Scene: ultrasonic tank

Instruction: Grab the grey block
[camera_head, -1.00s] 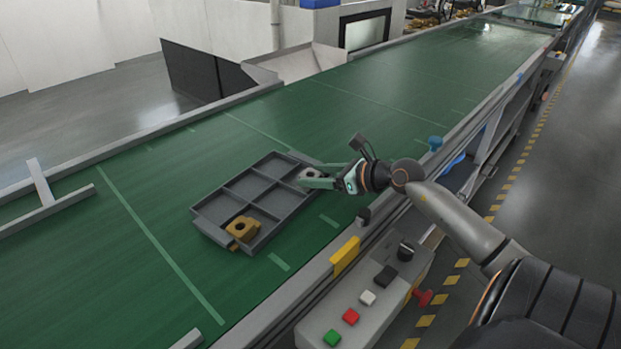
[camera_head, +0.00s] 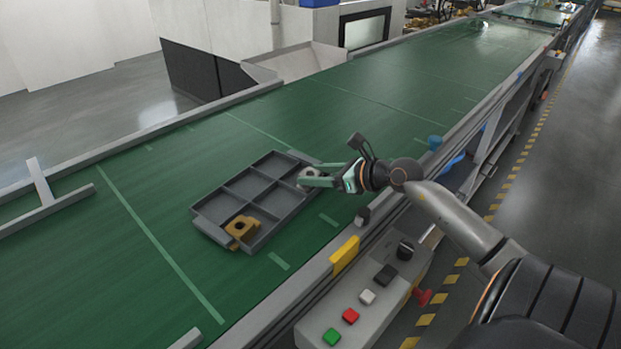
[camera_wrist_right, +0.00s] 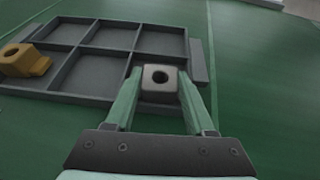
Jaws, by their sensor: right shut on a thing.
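The grey block (camera_wrist_right: 160,80) has a round dark hole in its top and sits at the near right compartment of the dark tray in the right wrist view. In the head view the block (camera_head: 306,172) shows small at the tray's right end. My right gripper (camera_head: 308,178) is shut on the block, with one green finger on each side of it; it also shows in the right wrist view (camera_wrist_right: 160,88). Whether the block touches the tray floor is hard to tell. My left gripper is not in view.
The dark tray (camera_head: 216,194) has several compartments and lies on the green conveyor (camera_head: 150,265). An orange-brown block (camera_head: 242,227) sits at its near left corner, overlapping the rim. A control box (camera_head: 365,310) with buttons stands beside the conveyor. The belt beyond the tray is clear.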

